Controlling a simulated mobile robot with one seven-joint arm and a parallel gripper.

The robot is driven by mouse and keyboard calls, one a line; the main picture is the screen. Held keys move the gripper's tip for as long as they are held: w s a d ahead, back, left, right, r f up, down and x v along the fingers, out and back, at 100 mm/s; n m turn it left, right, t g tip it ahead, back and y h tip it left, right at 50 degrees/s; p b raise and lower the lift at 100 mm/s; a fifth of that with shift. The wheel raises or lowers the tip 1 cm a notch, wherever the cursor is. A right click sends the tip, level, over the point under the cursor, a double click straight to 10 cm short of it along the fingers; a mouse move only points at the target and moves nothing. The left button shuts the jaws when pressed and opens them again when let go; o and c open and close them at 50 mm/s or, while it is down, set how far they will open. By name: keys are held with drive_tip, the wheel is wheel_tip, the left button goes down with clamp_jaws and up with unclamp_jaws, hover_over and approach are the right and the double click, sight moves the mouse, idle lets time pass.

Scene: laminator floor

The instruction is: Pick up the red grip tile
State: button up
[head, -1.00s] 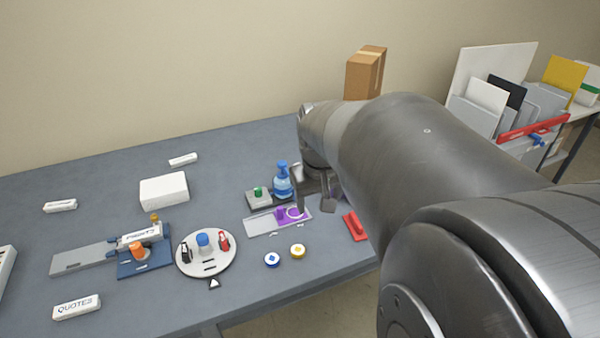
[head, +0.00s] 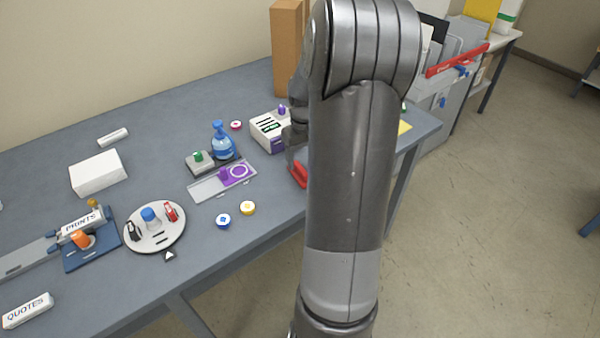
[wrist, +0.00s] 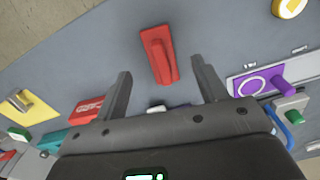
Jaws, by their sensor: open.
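The red grip tile (wrist: 158,54) is a flat red plate with a raised bar handle, lying on the grey table. In the wrist view it lies between and just beyond the fingertips of my gripper (wrist: 163,75), which is open and empty. In the head view the tile (head: 299,174) shows only in part, at the left of my arm near the table's front edge. My arm hides the rest of it. The gripper (head: 296,150) is partly hidden there too, and its fingers appear close to the tile.
A blue spray bottle (head: 223,140) and a white device (head: 270,130) stand behind. Bare table surrounds the tile.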

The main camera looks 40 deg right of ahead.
sight(301, 172)
drive_tip(key=shift+d+f, duration=0.15)
drive_tip(key=shift+f, duration=3.3)
drive_tip(key=shift+c, duration=0.5)
drive_tip(key=c, duration=1.2)
drive_tip(key=shift+o, duration=0.2)
drive_tip(key=shift+w+r, duration=0.1)
